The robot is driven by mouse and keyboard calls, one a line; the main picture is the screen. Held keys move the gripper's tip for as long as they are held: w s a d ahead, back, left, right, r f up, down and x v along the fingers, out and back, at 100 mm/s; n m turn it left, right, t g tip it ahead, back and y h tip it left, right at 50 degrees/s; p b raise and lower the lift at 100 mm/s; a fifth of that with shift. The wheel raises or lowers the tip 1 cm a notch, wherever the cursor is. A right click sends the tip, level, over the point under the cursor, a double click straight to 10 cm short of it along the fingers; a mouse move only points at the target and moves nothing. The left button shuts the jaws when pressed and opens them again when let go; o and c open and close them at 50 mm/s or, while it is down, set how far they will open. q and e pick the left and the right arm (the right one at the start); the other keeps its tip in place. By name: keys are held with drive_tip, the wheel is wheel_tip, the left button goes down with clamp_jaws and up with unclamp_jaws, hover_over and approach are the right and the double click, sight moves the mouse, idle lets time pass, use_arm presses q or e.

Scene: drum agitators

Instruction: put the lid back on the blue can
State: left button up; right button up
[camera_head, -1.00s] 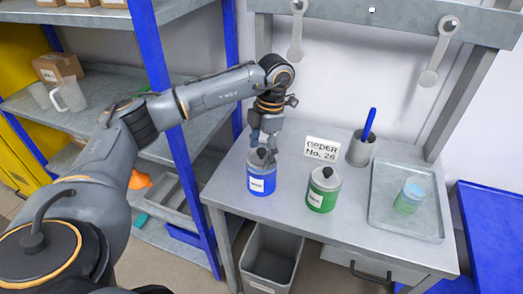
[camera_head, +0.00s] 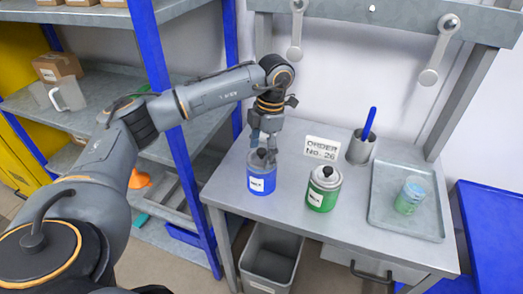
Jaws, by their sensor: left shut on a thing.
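The blue can (camera_head: 262,182) with a white label stands upright at the left front of the grey workbench. Its grey lid (camera_head: 255,162) with a dark knob is at the can's top; whether it is fully seated I cannot tell. My left gripper (camera_head: 264,153) points down over the can and is shut on the lid's knob. The fingers partly hide the knob and the lid. My right gripper is not in view.
A green can (camera_head: 323,189) with a lid and dark knob stands to the right. Behind are an order sign (camera_head: 321,148) and a cup (camera_head: 360,150) holding a blue stick. A metal tray (camera_head: 430,226) holds a greenish jar (camera_head: 410,197). A grey bin (camera_head: 270,262) is below.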

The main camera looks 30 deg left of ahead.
use_arm(q)
drive_tip(key=o, duration=1)
drive_tip(key=shift+r, duration=0.1)
drive_tip(key=shift+r+p, duration=2.35)
drive_tip(key=shift+r, duration=1.1)
clamp_jaws()
